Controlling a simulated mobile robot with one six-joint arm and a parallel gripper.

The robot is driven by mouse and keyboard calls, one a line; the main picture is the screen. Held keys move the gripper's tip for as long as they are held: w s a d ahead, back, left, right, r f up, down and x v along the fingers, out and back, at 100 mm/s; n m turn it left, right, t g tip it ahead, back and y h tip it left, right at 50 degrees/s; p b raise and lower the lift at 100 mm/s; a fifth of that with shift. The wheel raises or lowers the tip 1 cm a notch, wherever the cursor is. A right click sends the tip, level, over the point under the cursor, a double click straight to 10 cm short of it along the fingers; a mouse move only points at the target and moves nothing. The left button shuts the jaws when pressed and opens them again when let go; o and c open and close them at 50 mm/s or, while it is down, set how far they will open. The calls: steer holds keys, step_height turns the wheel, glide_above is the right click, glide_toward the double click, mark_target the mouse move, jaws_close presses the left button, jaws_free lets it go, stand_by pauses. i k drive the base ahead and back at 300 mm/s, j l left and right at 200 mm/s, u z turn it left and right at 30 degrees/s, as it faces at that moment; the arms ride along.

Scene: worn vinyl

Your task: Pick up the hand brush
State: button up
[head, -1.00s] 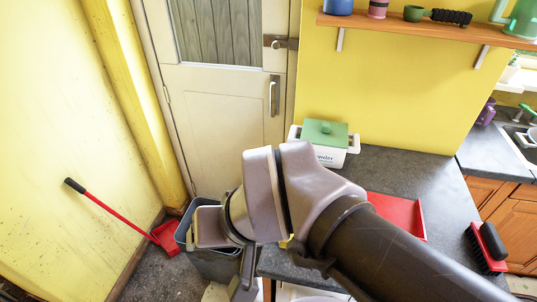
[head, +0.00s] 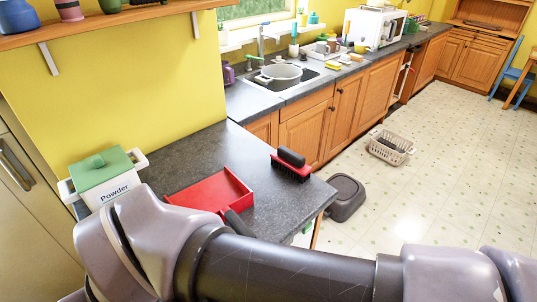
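The hand brush (head: 289,166), red with a black upper part and dark bristles, rests on the dark grey counter (head: 250,142) near its right edge. A red dustpan (head: 212,191) with a dark handle lies to its left, partly hidden by my arm. My arm crosses the bottom of the head view, in front of the counter's near side. My gripper is out of view, so its state and any contact do not show.
A powder box (head: 104,180) with a green lid stands at the counter's left. A dark bin (head: 345,197) and a basket (head: 391,147) are on the floor to the right. A shelf (head: 105,22) hangs above. Open floor lies at the right.

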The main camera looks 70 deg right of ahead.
mark_target(284, 159)
steer(key=z, duration=2.4)
steer(key=i+l+u, duration=0.2)
steer(key=l+u, duration=0.2)
steer(key=l, duration=0.15)
steer(key=i+l+u, duration=0.15)
steer(key=l+u, duration=0.7)
steer(key=l, duration=0.3)
steer(key=l+u, duration=0.45)
steer(key=l, duration=0.15)
steer(key=i+l+u, duration=0.4)
steer(key=k+l, duration=0.1)
